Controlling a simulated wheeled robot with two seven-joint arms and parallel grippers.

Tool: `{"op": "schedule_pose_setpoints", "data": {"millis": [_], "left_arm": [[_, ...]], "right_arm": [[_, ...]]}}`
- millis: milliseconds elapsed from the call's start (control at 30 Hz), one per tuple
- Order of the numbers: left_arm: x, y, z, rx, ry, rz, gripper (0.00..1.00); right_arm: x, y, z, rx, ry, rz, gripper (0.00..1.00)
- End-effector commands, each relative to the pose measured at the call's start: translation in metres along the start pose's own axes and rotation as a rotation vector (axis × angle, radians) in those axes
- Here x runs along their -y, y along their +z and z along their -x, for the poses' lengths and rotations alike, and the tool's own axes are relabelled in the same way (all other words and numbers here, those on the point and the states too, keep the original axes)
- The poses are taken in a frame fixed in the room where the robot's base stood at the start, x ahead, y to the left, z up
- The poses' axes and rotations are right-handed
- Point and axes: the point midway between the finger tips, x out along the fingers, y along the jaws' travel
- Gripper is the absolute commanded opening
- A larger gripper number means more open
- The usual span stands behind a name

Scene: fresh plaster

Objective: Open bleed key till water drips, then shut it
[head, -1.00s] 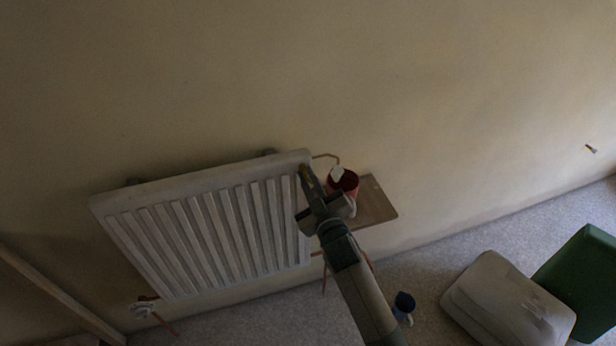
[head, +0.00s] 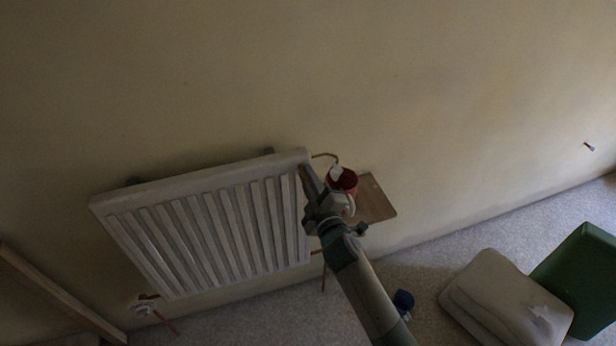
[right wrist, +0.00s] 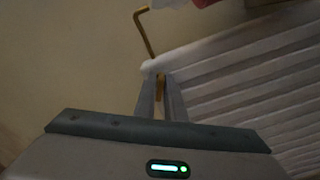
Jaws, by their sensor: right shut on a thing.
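The white ribbed radiator (head: 232,222) is against the wall and also fills the right of the right wrist view (right wrist: 255,90). My right gripper (head: 303,170) is at its upper right corner. In the right wrist view the fingers (right wrist: 160,84) are closed on a small brass-coloured bleed key (right wrist: 160,91), mostly hidden between them. A bent brass tube (right wrist: 146,34) runs from that corner toward a red container (head: 347,179) with a white piece (head: 336,173) at its rim. I cannot see whether any water drips. My left gripper is out of view.
A brown board (head: 378,203) lies behind the red container. On the carpet are a blue cup (head: 403,300), a pale sack-like bundle (head: 500,296) and a green box (head: 582,265). Wooden planks (head: 55,290) lean at lower left. A copper stub (head: 588,147) pokes from the wall.

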Motion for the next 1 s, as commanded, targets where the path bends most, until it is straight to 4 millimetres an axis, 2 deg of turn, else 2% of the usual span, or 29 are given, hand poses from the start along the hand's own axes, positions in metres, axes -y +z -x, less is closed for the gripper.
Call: {"op": "schedule_pose_setpoints", "data": {"millis": [267, 300, 333, 767, 1000], "left_arm": [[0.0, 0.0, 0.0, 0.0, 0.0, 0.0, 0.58], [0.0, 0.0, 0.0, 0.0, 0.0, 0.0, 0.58], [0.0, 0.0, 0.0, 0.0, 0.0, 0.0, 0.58], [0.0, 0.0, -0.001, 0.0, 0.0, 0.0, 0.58], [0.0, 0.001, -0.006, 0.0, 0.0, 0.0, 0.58]], "right_arm": [[0.001, 0.001, 0.0, 0.002, -0.002, -0.001, 0.0], [0.001, 0.001, 0.0, 0.001, -0.002, -0.001, 0.2], [0.001, 0.001, 0.0, 0.001, -0.002, -0.001, 0.25], [0.001, 0.0, 0.004, 0.0, 0.0, -0.001, 0.25], [0.002, 0.001, 0.025, 0.0, -0.001, 0.0, 0.25]]}}
